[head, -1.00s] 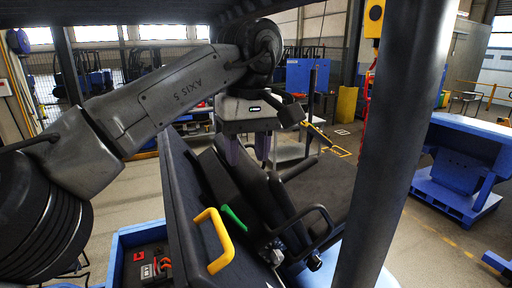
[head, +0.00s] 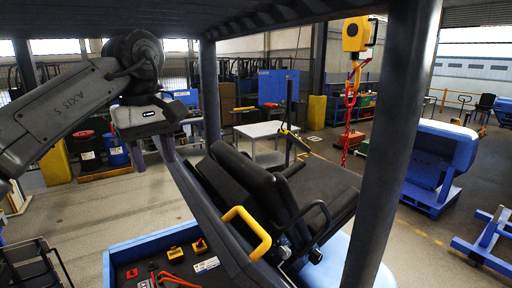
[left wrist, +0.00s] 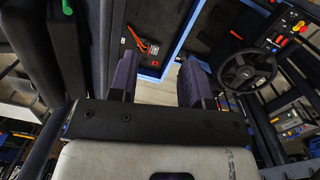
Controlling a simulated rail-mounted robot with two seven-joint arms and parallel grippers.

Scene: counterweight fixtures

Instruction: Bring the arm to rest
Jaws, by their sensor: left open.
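My left arm (head: 55,115) comes in from the left in the head view and reaches to the upper left of the forklift seat. My left gripper (left wrist: 160,82) is open and empty in the left wrist view, its two purple-grey fingers apart with the floor showing between them. My right arm and right gripper are in neither view.
A black forklift seat (head: 265,190) with a yellow handle (head: 247,231) stands close in front. A blue-rimmed tray (head: 118,247) holds tools. A dark pillar (head: 395,140) crosses the right. A steering wheel (left wrist: 250,70) shows in the left wrist view.

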